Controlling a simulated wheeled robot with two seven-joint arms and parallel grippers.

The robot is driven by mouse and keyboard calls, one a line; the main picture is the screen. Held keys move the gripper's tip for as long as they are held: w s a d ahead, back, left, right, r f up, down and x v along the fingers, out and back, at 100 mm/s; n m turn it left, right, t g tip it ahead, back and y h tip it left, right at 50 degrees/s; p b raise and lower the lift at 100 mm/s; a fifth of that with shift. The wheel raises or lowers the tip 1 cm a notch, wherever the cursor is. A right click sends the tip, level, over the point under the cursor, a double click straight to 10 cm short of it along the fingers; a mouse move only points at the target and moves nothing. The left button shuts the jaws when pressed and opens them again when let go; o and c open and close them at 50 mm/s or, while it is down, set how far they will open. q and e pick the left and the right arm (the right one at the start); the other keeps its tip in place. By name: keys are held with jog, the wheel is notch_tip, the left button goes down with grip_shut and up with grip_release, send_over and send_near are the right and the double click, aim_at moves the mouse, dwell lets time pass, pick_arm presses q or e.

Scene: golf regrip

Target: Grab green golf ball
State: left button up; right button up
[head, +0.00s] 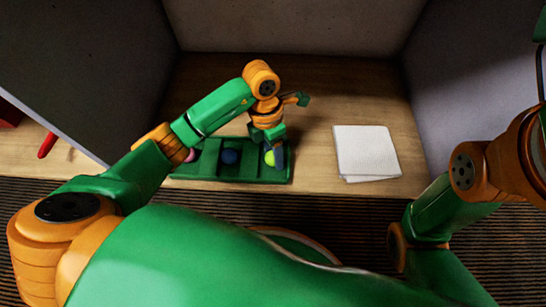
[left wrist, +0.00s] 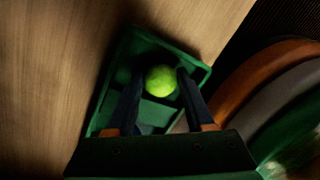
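The green golf ball (head: 270,158) sits in the right compartment of the green tray (head: 212,172) in the head view. In the left wrist view the ball (left wrist: 160,80) lies between the tips of my left gripper (left wrist: 157,88). The fingers stand apart, one on each side of the ball; whether they touch it I cannot tell. In the head view my left gripper (head: 279,152) points down over the right compartment and partly covers the ball. A blue ball (head: 230,156) is in the middle compartment. A pink ball (head: 190,155) is at the left, partly hidden by my arm. My right gripper is out of view.
White sheets or cloths (head: 365,152) lie stacked on the wooden table (head: 318,120), right of the tray. Grey panels stand at the back and sides. A red object (head: 47,145) lies at the far left. The table behind the tray is clear.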

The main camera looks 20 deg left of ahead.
pick_arm(q)
grip_shut()
